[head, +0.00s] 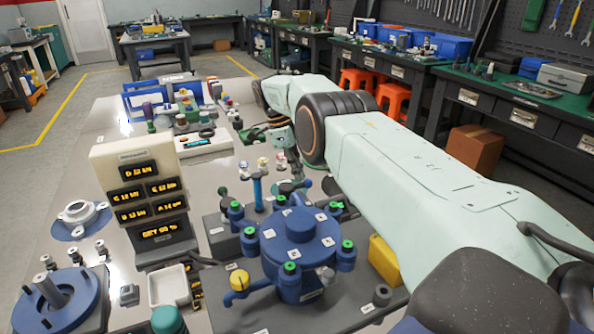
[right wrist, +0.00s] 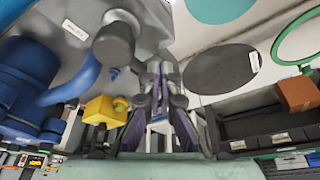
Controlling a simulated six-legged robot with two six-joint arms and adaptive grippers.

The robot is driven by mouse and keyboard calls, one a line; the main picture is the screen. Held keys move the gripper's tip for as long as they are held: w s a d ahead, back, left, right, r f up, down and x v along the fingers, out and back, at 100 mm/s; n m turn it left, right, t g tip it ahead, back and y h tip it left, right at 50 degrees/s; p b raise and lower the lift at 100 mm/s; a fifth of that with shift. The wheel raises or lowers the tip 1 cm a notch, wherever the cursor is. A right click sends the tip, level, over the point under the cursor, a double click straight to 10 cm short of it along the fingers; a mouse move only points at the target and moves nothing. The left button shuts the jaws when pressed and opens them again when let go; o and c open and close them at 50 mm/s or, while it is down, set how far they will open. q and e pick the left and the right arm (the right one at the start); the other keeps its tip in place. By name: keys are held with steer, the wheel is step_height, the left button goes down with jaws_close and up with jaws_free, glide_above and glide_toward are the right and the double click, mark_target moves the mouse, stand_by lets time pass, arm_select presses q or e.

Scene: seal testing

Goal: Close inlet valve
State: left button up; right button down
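A round blue test vessel (head: 300,243) stands on a dark grey base plate (head: 240,318), ringed by several clamps with green tops. A yellow round knob (head: 239,280) sits on a blue pipe at its front left. A yellow block (head: 384,262) stands at its right; a yellow block with a knob shows in the right wrist view (right wrist: 100,109). I cannot tell which part is the inlet valve. My right gripper (head: 290,160) is beyond the vessel, partly hidden by my arm; its fingers (right wrist: 161,95) show in the wrist view, but their opening is unclear. My left gripper is out of view.
A display stand (head: 140,190) with lit orange digits stands left of the vessel. A white tray (head: 169,287) and a blue flange (head: 62,302) are in front. Fittings and a blue rack (head: 146,100) crowd the table's far end. My right arm covers the right side.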

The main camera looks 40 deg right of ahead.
stand_by(0.7)
step_height(320, 180, up, 10)
stand_by(0.4)
steer(key=shift+s+a, duration=0.1)
stand_by(0.4)
